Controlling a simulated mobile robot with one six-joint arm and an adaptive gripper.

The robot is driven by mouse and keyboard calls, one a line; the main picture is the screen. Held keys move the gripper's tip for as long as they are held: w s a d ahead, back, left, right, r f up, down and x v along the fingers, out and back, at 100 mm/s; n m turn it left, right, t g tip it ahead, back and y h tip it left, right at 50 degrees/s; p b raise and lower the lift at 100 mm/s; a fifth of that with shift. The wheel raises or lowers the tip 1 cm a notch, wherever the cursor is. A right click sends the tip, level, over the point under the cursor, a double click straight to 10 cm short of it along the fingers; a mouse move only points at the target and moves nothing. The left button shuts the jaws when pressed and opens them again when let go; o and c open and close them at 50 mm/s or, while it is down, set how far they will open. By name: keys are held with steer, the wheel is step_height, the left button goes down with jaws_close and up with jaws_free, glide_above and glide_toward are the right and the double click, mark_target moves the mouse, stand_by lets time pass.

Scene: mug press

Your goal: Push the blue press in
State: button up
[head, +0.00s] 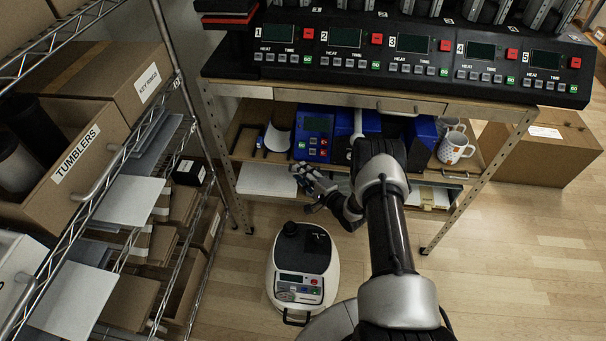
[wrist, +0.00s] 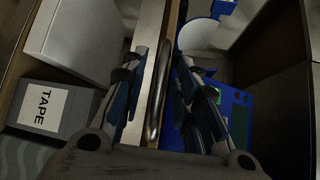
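The blue press (head: 314,135) is on the shelf under the bench, its control panel facing me. A blue body (head: 419,132) shows further right, partly hidden behind my arm; I cannot tell whether it belongs to the same machine. My gripper (head: 310,178) is at the front edge of that shelf, just below the panel. In the wrist view my gripper (wrist: 162,95) is open, its fingers on either side of a metal bar handle (wrist: 158,92). I cannot tell whether they touch it. The blue panel (wrist: 238,112) shows behind the right finger.
White mugs (head: 454,147) stand at the shelf's right end. A white-and-black machine (head: 302,264) stands on the floor below my gripper. A wire rack with boxes (head: 75,150) is at the left. A TAPE box (wrist: 42,108) lies left of my gripper. Floor at the right (head: 510,250) is clear.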

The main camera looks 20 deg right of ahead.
steer(key=shift+s, duration=0.1)
steer(key=c, duration=0.5)
steer(key=shift+f, duration=0.15)
jaws_close()
